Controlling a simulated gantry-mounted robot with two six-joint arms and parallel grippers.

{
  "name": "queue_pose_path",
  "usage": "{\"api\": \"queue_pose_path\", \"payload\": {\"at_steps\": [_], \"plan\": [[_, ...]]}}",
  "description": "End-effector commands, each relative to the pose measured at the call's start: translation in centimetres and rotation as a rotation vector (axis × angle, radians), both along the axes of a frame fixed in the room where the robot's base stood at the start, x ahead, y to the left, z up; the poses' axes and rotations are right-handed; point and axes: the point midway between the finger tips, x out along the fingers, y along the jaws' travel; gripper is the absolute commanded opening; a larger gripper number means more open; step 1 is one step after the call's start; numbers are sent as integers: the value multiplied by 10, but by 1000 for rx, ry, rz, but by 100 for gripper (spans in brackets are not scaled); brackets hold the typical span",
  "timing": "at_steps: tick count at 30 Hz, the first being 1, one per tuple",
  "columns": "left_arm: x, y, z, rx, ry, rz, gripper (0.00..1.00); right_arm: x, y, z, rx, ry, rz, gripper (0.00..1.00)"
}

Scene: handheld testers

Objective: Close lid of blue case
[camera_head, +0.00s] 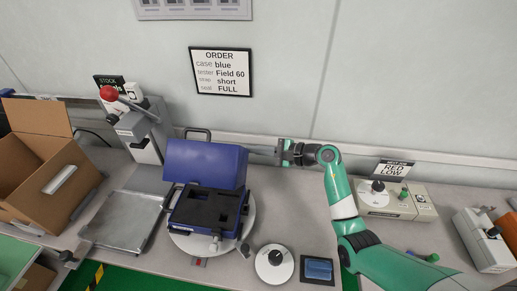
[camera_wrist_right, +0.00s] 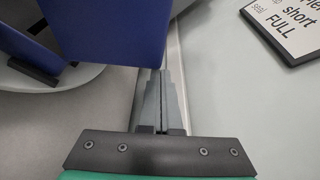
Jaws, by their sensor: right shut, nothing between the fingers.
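The blue case (camera_head: 178,219) sits on a round white turntable (camera_head: 185,243) with its lid (camera_head: 205,164) standing up and open. Dark foam with cut-outs fills its base. My right gripper (camera_head: 252,150) is shut and empty at the lid's right edge, near its upper part. In the right wrist view the shut fingers (camera_wrist_right: 160,90) point at the blue lid (camera_wrist_right: 112,30); their tips are at or just behind its edge, and I cannot tell whether they touch. My left gripper is not in view.
A cardboard box (camera_head: 45,180) and a metal tray (camera_head: 122,222) lie to the left. A press with a red knob (camera_head: 108,93) stands behind. A dial (camera_head: 274,262) and a small screen device (camera_head: 318,269) lie in front. The wall is close behind the lid.

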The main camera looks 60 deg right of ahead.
Motion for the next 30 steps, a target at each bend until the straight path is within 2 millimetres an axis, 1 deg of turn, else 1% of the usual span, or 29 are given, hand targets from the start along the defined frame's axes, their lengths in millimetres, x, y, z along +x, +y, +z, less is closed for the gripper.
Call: {"api": "queue_pose_path", "payload": {"at_steps": [3, 9, 21, 24, 30], "plan": [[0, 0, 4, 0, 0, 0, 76, -3, 9, 9, -100, -43, 1, 0], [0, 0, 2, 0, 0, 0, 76, -10, 24, 20, -277, -114, 2, 0], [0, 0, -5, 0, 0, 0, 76, -21, 53, 33, -590, -241, 3, 0], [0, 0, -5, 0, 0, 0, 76, -23, 57, 35, -646, -265, 2, 0], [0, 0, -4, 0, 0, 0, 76, -26, 63, 37, -640, -261, 0, 0]]}}
